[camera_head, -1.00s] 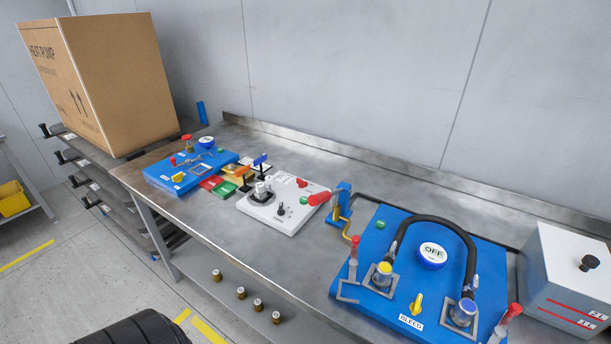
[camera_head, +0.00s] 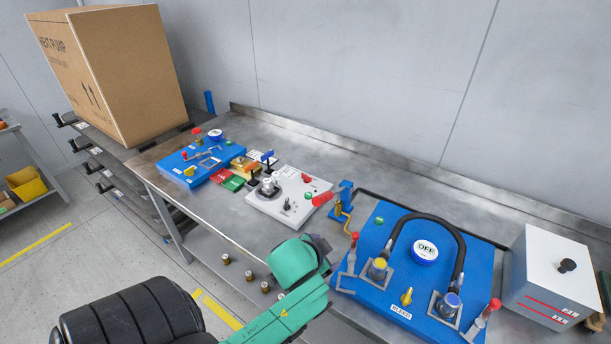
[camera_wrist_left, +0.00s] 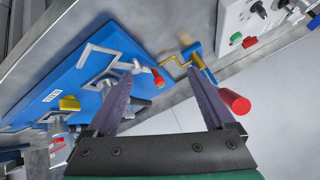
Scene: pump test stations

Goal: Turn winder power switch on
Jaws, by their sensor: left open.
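The white panel (camera_head: 265,207) sits mid-bench in the head view, with a small black toggle switch (camera_head: 287,204), a red button (camera_head: 307,179) and a green button (camera_head: 308,196). I cannot tell which control is the winder power switch. The blue-and-yellow crank post (camera_head: 344,195) with a red handle (camera_head: 322,199) stands beside it. In the left wrist view the white panel (camera_wrist_left: 232,18) is partly cut off at top right. My left gripper (camera_wrist_left: 160,78) is open and empty, with the crank and the blue panel's edge beyond its fingers. My right gripper is out of view.
A large blue panel (camera_head: 388,262) with a black hose and OFF dial lies right of the crank. A white box (camera_head: 545,270) stands at the right end. A smaller blue panel (camera_head: 183,172) and a cardboard box (camera_head: 110,70) are at left. Bare bench lies behind the panels.

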